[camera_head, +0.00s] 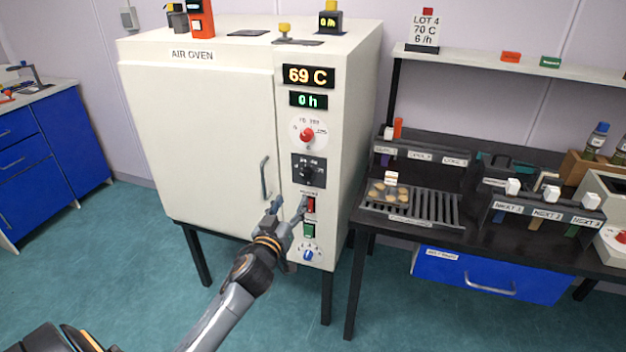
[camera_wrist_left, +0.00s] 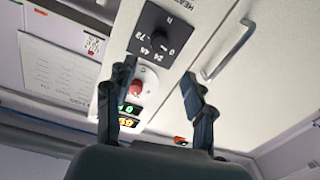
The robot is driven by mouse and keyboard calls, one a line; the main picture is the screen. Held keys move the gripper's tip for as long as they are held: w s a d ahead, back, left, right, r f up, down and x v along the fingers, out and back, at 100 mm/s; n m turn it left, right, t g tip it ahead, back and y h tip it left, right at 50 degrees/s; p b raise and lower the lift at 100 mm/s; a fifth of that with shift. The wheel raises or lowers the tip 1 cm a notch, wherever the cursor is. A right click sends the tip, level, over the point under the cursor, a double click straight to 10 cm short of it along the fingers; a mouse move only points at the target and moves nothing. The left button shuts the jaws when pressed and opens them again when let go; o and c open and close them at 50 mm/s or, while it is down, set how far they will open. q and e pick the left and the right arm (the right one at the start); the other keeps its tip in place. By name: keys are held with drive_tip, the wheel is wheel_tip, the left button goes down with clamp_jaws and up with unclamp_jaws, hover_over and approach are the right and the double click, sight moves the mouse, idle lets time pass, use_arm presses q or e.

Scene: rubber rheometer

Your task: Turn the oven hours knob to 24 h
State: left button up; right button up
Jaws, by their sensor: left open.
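The air oven (camera_head: 205,130) stands in the middle of the head view. Its hours knob (camera_head: 312,173) is black on a black square plate, on the right-hand control panel. In the wrist view the hours knob (camera_wrist_left: 160,40) appears upside down, with 0, 24, 48 and 72 marked around it. I cannot tell exactly where its pointer sits. The hours display (camera_head: 308,100) reads 0 h. My left gripper (camera_head: 289,208) is open and empty, in front of the panel, below the knob in the head view. Its fingers (camera_wrist_left: 157,85) are apart from the knob. My right gripper is not seen.
The door handle (camera_head: 265,178) is just left of the panel. A red knob (camera_head: 307,134) is above the hours knob; a red switch (camera_head: 310,204), a green switch (camera_head: 309,230) and a blue knob (camera_head: 308,254) are below. A black bench (camera_head: 450,215) with racks stands at right.

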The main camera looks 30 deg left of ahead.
sight(306, 177)
use_arm(q)
drive_tip(key=x, duration=1)
drive_tip(key=shift+w, duration=0.15)
drive_tip(key=shift+x, duration=0.75)
drive_tip(key=shift+f, duration=0.1)
drive_tip(key=shift+d, duration=0.1)
clamp_jaws()
